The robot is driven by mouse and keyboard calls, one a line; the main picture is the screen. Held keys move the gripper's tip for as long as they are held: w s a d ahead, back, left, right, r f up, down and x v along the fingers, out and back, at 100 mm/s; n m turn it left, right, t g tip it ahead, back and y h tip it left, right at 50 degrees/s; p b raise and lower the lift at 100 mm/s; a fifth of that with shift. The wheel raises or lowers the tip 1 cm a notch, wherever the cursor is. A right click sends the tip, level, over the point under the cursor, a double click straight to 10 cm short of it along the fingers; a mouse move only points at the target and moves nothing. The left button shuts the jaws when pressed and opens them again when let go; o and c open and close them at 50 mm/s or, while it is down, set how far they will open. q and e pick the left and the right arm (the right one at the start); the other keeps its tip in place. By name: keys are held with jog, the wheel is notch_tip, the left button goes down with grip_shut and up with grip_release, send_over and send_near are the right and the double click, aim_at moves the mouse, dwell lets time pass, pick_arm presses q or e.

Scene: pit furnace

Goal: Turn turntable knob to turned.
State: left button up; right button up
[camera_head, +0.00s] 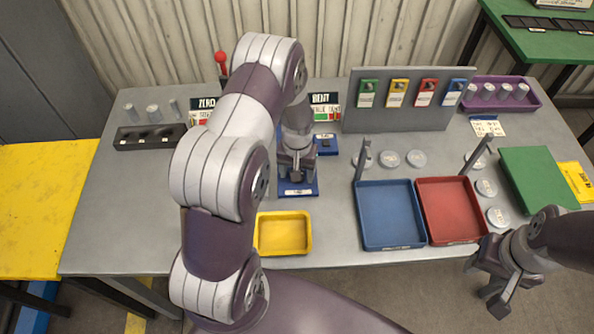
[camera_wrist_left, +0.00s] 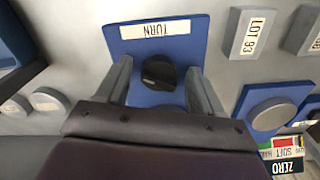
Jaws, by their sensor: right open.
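The turntable knob (camera_wrist_left: 158,72) is a small black knob on a blue base (camera_wrist_left: 150,48) with a white TURN label. In the left wrist view it sits between the two fingers of my left gripper (camera_wrist_left: 160,88), with a gap on both sides. The gripper is open. In the head view my left gripper (camera_head: 296,172) points down over the blue base (camera_head: 299,188) and hides the knob. My right gripper (camera_head: 490,283) is open and empty, past the front right edge of the table.
A yellow tray (camera_head: 283,252) stands in front of the base. A blue tray (camera_head: 390,245) and a red tray (camera_head: 452,240) are to the right. A grey panel (camera_head: 400,120) with coloured tags stands behind. A black block (camera_head: 150,140) lies at left.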

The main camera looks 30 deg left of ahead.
pick_arm(q)
notch_tip(320, 180, up, 13)
jog(key=b, duration=0.1)
jog(key=shift+f+b, duration=0.15)
jog(key=shift+b, duration=0.2)
dwell(0.3)
